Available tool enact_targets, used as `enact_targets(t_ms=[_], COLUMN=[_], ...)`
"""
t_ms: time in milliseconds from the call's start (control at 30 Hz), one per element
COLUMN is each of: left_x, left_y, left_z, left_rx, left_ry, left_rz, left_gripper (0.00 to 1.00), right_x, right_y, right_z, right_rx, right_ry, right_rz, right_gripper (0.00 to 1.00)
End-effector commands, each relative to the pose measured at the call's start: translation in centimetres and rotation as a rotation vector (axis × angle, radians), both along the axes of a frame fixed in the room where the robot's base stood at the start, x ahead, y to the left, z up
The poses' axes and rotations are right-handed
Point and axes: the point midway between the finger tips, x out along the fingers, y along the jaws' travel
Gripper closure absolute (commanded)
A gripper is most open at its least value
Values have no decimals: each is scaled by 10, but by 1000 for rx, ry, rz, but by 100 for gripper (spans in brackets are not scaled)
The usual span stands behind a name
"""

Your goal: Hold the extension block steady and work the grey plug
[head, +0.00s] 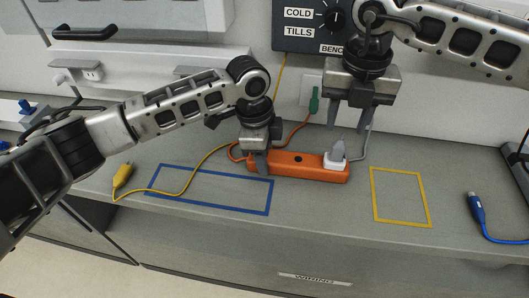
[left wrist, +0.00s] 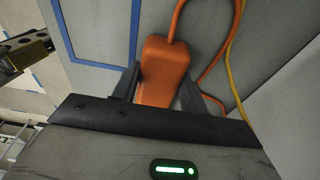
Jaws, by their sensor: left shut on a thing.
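The orange extension block (head: 310,174) lies on the grey counter near the wall. My left gripper (head: 261,170) is shut on its left end, which shows between the two fingers in the left wrist view (left wrist: 163,75). How the plug sits in the block is hidden.
A blue outline (head: 210,203) and a yellow outline (head: 400,223) mark the counter. A yellow connector (head: 122,176) lies at left and a blue connector (head: 476,207) at right, both with cables. A green plug (head: 314,101) is in the wall socket. The yellow outline's inside is clear.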

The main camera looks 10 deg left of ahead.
Motion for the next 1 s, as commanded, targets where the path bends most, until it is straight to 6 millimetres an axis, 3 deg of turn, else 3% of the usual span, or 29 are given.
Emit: enact_targets(t_ms=[333, 800, 833, 967, 1000], left_x=[0, 0, 0, 0, 0], left_y=[0, 0, 0, 0, 0], left_z=[0, 0, 0, 0, 0], left_rx=[-1, -1, -1, -1, -1], left_ry=[0, 0, 0, 0, 0], left_rz=[0, 0, 0, 0, 0], left_gripper=[93, 93, 93, 93, 93], right_x=[-1, -1, -1, -1, -1], right_y=[0, 1, 1, 1, 1], right_z=[-46, -56, -56, -56, -56], right_rx=[1, 2, 2, 2, 2], right_ry=[3, 2, 2, 2, 2], right_rz=[1, 2, 2, 2, 2], right_gripper=[60, 60, 63, 99, 100])
